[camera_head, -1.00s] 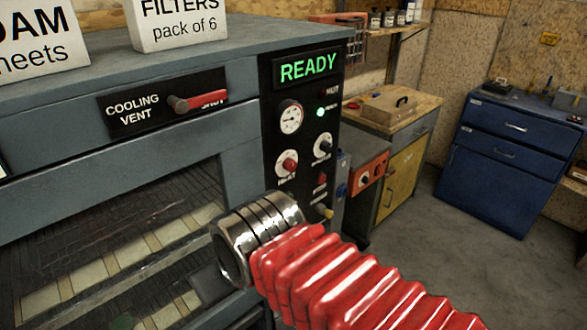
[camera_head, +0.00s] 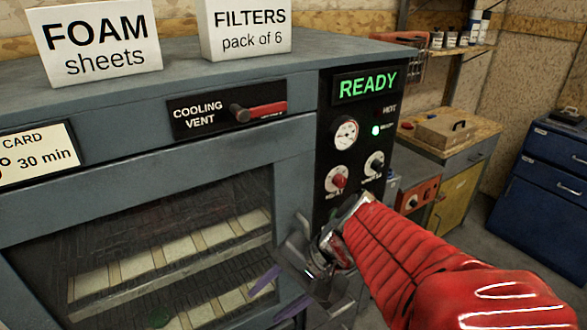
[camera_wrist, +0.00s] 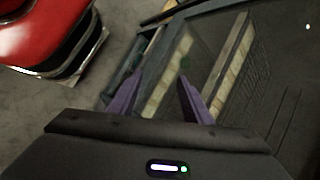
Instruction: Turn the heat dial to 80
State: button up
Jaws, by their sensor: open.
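The oven's black control panel (camera_head: 355,135) is on the right of its front in the head view. A round dial with a red cap (camera_head: 338,181) sits low on it. A dark-and-pale dial (camera_head: 375,164) is to its upper right. Their small labels are too small to read surely, so I cannot tell the setting. A white gauge (camera_head: 345,133) is above them, and a green READY display (camera_head: 367,86) is on top. My gripper (camera_head: 273,291) is open and empty, below and left of the dials. Its purple fingers (camera_wrist: 160,80) are apart in the wrist view.
The oven's glass door (camera_head: 150,250) is close behind my gripper. A cooling vent lever (camera_head: 262,112) sticks out left of the panel. Signs (camera_head: 100,40) stand on the oven top. A yellow-doored bench (camera_head: 458,198) and blue drawers (camera_head: 545,170) stand to the right.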

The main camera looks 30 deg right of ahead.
jog(key=w+d+r+m+t+y, duration=0.1)
jog(key=w+d+m+t+y, duration=0.1)
jog(key=w+d+m+t, duration=0.25)
jog(key=m+t+h, duration=0.7)
jog(key=m+t, duration=0.3)
jog(key=m, duration=0.7)
send_near(342, 184)
jog(key=s, duration=0.6)
jog(key=shift+w+d+r, duration=0.15)
jog(key=shift+d+r, duration=0.1)
jog(key=shift+w, duration=0.15)
jog(key=shift+w+a, duration=0.2)
jog(key=shift+w, duration=3.2)
jog(key=shift+w+a, duration=0.2)
jog(key=shift+w, duration=3.2)
jog(key=shift+c, duration=0.3)
